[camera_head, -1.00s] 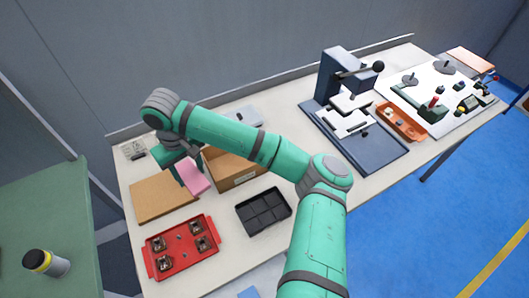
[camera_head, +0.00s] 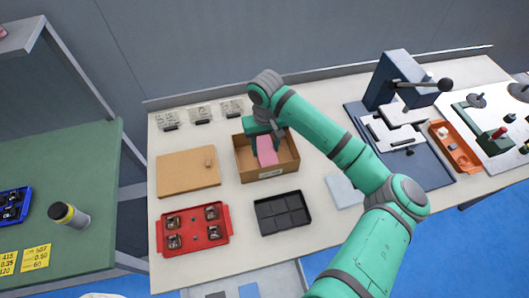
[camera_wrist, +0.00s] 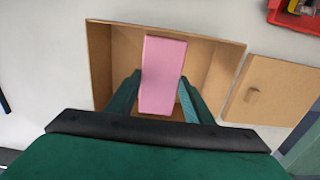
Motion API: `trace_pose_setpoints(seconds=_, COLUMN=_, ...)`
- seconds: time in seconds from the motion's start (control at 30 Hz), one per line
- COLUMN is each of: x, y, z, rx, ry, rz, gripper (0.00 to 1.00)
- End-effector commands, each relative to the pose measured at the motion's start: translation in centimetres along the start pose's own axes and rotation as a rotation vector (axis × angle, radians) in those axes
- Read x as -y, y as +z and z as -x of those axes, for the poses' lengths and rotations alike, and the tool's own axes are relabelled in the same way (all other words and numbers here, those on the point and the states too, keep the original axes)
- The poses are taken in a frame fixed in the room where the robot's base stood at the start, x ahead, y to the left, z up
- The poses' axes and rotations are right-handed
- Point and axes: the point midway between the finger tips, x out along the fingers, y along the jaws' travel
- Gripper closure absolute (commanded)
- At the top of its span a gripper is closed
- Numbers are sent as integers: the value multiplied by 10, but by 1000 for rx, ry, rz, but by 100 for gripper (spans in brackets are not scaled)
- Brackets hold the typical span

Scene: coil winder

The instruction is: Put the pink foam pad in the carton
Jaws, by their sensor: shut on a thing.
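The pink foam pad (camera_head: 266,152) is held between the fingers of my gripper (camera_head: 264,141), over the open carton (camera_head: 264,175). In the wrist view the pad (camera_wrist: 162,72) stands between the two fingers of the gripper (camera_wrist: 160,95), with the carton (camera_wrist: 98,65) around and behind it. The pad lies within the carton's outline in both views. How deep it hangs, and whether it touches the carton floor, I cannot tell. My gripper hides part of the carton's far side.
A brown board with a small knob (camera_head: 188,172) lies left of the carton. A red tray with several parts (camera_head: 194,228) and a black divided tray (camera_head: 282,212) lie in front. A press (camera_head: 400,115) stands at the right. Small clear packs (camera_head: 200,113) lie behind.

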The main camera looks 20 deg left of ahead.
Motion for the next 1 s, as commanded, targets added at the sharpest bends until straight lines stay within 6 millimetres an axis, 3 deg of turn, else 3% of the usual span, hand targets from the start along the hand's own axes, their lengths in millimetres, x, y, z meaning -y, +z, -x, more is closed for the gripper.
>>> trace_pose_setpoints(seconds=0.37, x=5, y=-1, z=-38, rx=1, ry=0, rz=9, gripper=74)
trace_pose_setpoints(seconds=0.73, x=6, y=-2, z=-42, rx=0, ry=-1, rz=9, gripper=74)
trace_pose_setpoints(seconds=0.77, x=5, y=-2, z=-42, rx=0, ry=-1, rz=9, gripper=49)
trace_pose_setpoints(seconds=0.8, x=5, y=-2, z=-42, rx=0, ry=0, rz=9, gripper=39)
trace_pose_setpoints(seconds=0.83, x=5, y=-2, z=-42, rx=0, ry=0, rz=9, gripper=35)
trace_pose_setpoints(seconds=1.0, x=5, y=-2, z=-42, rx=0, ry=0, rz=8, gripper=35)
